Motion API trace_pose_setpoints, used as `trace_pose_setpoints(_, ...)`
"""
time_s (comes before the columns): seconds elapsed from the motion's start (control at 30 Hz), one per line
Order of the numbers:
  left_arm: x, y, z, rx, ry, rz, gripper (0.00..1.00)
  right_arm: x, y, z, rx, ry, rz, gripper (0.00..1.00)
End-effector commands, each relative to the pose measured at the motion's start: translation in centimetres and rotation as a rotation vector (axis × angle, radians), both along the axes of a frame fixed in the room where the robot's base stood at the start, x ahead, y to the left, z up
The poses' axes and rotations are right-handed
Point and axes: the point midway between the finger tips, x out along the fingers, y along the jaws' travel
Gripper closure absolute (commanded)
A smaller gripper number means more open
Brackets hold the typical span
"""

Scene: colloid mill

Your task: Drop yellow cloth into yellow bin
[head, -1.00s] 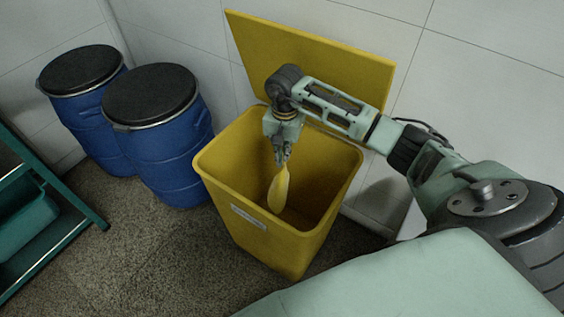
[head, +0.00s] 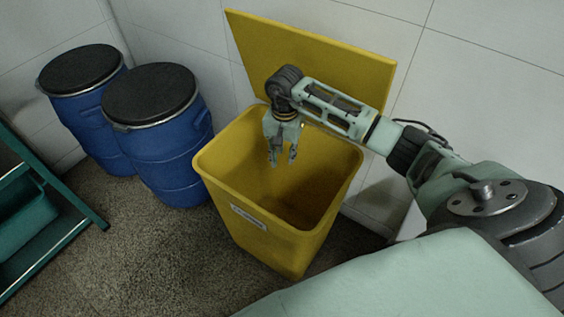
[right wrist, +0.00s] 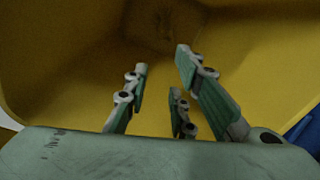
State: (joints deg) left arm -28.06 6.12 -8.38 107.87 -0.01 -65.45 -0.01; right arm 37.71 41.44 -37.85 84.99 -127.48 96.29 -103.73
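The yellow bin (head: 268,225) stands on the floor with its lid (head: 320,60) raised against the wall. My right gripper (head: 282,161) points down into the bin's mouth, with its fingers spread and nothing between them. In the right wrist view the open fingers (right wrist: 162,72) hang over the bin's yellow inside (right wrist: 50,60). The yellow cloth cannot be made out in either view now; the lower inside of the bin is dark and partly hidden by its front wall. My left gripper is not in view.
Two blue drums (head: 165,150) with black lids stand left of the bin. A green rack (head: 40,185) is at the far left. The tiled wall is close behind the bin. Speckled floor (head: 150,250) is clear in front of the drums.

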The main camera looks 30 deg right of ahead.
Motion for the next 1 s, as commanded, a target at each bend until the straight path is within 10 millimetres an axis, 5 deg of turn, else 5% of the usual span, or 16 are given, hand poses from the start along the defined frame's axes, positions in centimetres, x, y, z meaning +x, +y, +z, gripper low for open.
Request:
trace_pose_setpoints(0.2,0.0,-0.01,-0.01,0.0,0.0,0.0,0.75,0.0,0.0,0.01,0.0,0.0,0.0,0.56)
trace_pose_setpoints(0.43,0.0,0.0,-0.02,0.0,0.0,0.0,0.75,0.01,-0.01,0.01,0.0,0.0,0.0,0.54)
trace_pose_setpoints(0.77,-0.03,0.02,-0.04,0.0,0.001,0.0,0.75,0.01,-0.01,0.01,0.0,0.0,0.0,0.25)
trace_pose_setpoints(1.0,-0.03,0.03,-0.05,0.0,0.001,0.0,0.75,0.01,-0.01,0.0,0.0,0.0,0.0,0.25)
